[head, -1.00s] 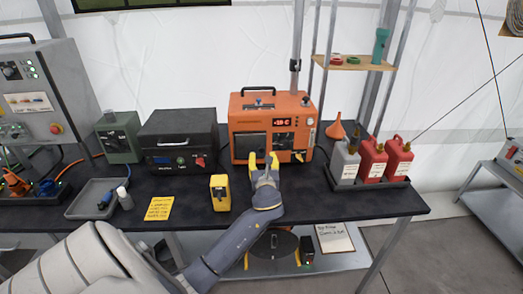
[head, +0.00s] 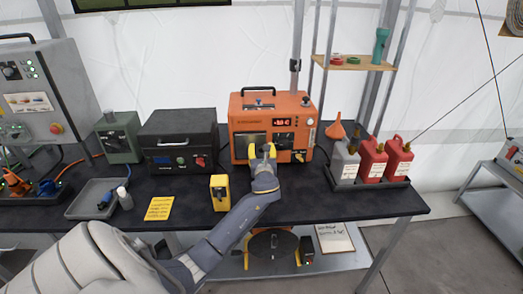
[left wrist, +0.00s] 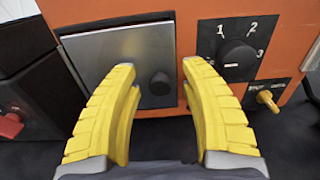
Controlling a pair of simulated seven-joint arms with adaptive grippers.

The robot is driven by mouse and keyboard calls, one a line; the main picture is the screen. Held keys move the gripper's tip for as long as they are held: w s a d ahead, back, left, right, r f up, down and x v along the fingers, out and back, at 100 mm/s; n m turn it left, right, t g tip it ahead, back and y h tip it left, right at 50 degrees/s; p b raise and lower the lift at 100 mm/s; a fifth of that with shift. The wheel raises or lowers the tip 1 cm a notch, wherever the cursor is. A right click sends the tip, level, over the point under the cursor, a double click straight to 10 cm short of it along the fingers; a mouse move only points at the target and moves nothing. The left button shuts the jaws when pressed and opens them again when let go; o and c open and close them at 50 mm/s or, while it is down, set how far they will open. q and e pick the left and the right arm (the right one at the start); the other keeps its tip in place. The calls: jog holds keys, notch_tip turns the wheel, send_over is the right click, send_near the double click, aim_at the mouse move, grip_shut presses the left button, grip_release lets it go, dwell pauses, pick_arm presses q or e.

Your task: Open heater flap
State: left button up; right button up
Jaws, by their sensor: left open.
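The orange heater (head: 270,105) stands on the black bench, with a red lit display and a handle on top. Its grey flap (left wrist: 125,62) with a round dark knob (left wrist: 160,83) appears closed flat against the front. In the head view the flap (head: 246,140) is partly hidden behind my gripper. My left gripper (head: 262,153) is in front of the heater. In the left wrist view its yellow fingers (left wrist: 160,88) are open, on either side of the flap knob, with nothing clearly held. Whether they touch the flap cannot be told. My right gripper is not in view.
A numbered dial (left wrist: 236,55) and a yellow switch (left wrist: 267,99) sit right of the flap. A black box (head: 180,140) stands left of the heater, a yellow device (head: 220,193) in front. Fuel cans (head: 372,160) stand right. Bench front right is clear.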

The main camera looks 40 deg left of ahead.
pick_arm(q)
grip_shut()
jog(key=shift+r, duration=0.1)
dwell(0.3)
jog(key=shift+s+d+r+m+t+h, duration=0.1)
jog(key=shift+s+d+m+t+h, duration=0.2)
jog(key=shift+s+m+t+h, duration=0.55)
jog(key=shift+s+d+r+m+t+h, duration=0.1)
jog(key=shift+s+d+m+t+h, duration=0.3)
jog(key=shift+h, duration=0.65)
jog(key=shift+a+m+t, duration=0.15)
jog(key=shift+m+t, duration=0.1)
jog(key=shift+c, duration=1.5)
grip_release()
jog(key=o, duration=0.4)
jog(key=shift+f, duration=0.2)
jog(key=shift+c, duration=0.2)
jog(key=shift+s, duration=0.1)
jog(key=v, duration=1.2)
